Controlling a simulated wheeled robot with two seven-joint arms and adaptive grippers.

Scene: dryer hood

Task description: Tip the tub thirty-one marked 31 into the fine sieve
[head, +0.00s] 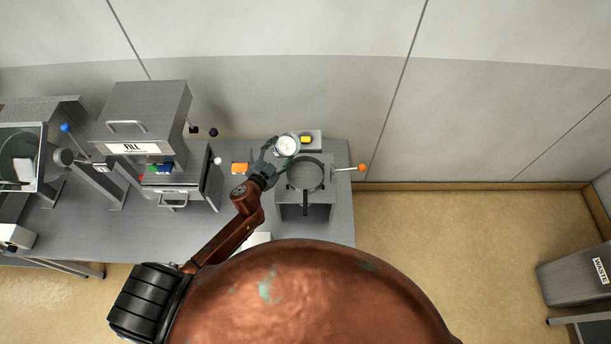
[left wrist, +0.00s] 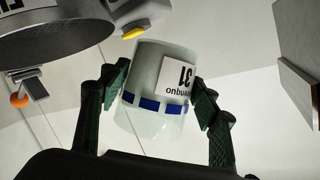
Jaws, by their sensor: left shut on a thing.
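Tub thirty-one (head: 286,145) is pale with a white round top face in the head view. The left wrist view shows its side (left wrist: 150,65), with a blue dashed band and a label reading 31, upside down in that picture. My left gripper (head: 279,154) is shut on the tub, one finger on each side. The tub is held just behind and left of the sieve (head: 305,187), a round grey ring on a metal stand with a dark handle toward me. A grey round rim, likely the sieve (left wrist: 60,40), shows at upper left in the wrist view. My right gripper is not in view.
A small block with a yellow top (head: 306,140) stands behind the sieve. An orange-knobbed lever (head: 361,168) sticks out right of it. The FILL hood (head: 145,112) and an open drawer stand further left. A WASTE bin (head: 580,282) is far right.

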